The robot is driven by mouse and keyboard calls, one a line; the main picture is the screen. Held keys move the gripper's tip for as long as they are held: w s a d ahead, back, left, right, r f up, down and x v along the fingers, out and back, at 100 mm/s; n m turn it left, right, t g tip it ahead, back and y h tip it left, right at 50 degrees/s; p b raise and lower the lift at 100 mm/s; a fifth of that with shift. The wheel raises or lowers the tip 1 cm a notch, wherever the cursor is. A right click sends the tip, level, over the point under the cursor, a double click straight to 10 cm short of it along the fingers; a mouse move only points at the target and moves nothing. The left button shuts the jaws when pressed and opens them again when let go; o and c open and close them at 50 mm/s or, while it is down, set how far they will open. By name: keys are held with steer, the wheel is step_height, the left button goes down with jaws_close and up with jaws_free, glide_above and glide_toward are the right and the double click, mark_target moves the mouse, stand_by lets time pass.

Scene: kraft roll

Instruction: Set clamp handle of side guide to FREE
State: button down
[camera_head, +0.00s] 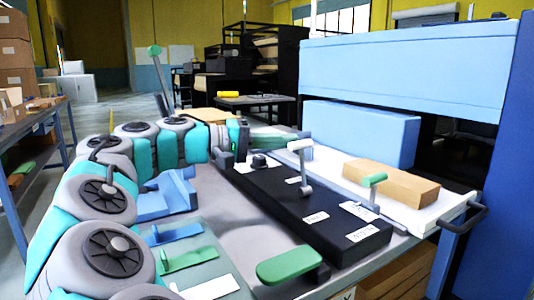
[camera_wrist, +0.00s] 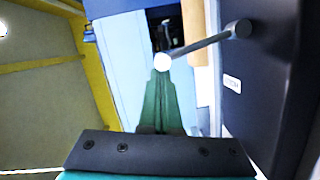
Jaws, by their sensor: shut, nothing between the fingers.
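A lever with a white grip (camera_head: 300,146) and a grey rod stands on the long black control box (camera_head: 270,195); I cannot tell for certain that it is the side guide's clamp handle. In the wrist view, its white end (camera_wrist: 162,62) shows at the tips of my shut fingers (camera_wrist: 160,80), and its rod runs to a pivot on the black box (camera_wrist: 265,95). Whether the fingertips touch it I cannot tell. In the head view my gripper (camera_head: 280,138) reaches in behind the box, partly hidden. A second lever with a green grip (camera_head: 373,180) stands farther right.
A black knob (camera_head: 259,161) sits on the box's far end. A cardboard-coloured block (camera_head: 390,182) lies on the white tray (camera_head: 435,213) at right. A green paddle (camera_head: 290,265) is at the front. Blue and green brackets (camera_head: 172,233) lie left of the box.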

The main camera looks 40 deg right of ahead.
steer(key=s+a+m+t+b, duration=0.2)
steer(key=s+m+b, duration=0.5)
steer(key=s, duration=0.1)
steer(key=shift+s+m+y+b, duration=0.35)
steer(key=shift+m+y, duration=0.05)
steer(key=shift+s, duration=0.1)
stand_by(0.4)
steer(key=v, duration=0.8)
steer(key=shift+p, duration=0.3)
steer(key=shift+s, duration=0.1)
